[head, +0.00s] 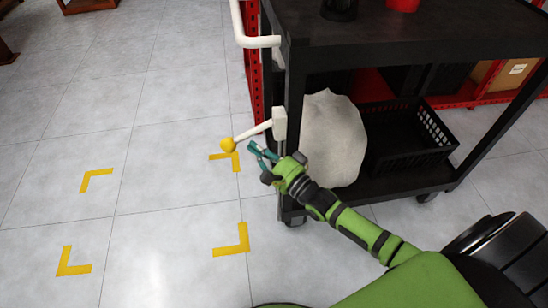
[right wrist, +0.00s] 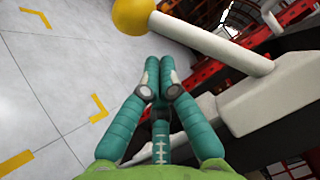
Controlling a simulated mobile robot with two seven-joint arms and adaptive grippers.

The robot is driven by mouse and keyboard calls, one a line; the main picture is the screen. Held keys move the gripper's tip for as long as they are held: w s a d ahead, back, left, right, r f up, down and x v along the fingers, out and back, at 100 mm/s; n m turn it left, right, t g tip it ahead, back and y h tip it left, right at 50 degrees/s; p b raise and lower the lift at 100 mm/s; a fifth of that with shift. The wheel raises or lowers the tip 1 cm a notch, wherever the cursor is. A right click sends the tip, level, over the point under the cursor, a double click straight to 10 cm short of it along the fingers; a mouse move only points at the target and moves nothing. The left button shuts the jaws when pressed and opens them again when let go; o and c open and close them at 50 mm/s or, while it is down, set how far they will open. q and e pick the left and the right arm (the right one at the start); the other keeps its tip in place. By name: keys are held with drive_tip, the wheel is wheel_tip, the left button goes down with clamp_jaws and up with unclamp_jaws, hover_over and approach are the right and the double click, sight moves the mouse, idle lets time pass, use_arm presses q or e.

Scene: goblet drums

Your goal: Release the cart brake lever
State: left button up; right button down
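The brake lever (head: 252,133) is a white rod with a yellow ball (head: 228,145) at its end. It sticks out to the left from a white block (head: 279,124) on the black cart's (head: 295,110) near-left post. In the right wrist view the lever (right wrist: 215,45) crosses above my fingers, its ball (right wrist: 133,17) at the upper left. My right gripper (head: 257,148) is just below and right of the lever in the head view, apparently apart from it. Its teal fingers (right wrist: 158,75) converge with nothing visible between them. My left gripper is out of view.
The cart's lower shelf carries a pale grey sack (head: 332,135) and a black crate (head: 408,140). A white push handle (head: 250,38) juts from the cart's upper left. Red shelving stands behind. The tiled floor at left is clear, with yellow corner marks (head: 97,178).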

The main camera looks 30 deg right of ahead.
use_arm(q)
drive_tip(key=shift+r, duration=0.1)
use_arm(e)
drive_tip(key=shift+w+a+r, duration=0.15)
drive_tip(key=shift+w+a, duration=0.05)
drive_tip(key=shift+a, duration=0.25)
drive_tip(key=shift+w+a+r, duration=0.1)
drive_tip(key=shift+w+a, duration=0.1)
drive_tip(key=shift+a, duration=0.25)
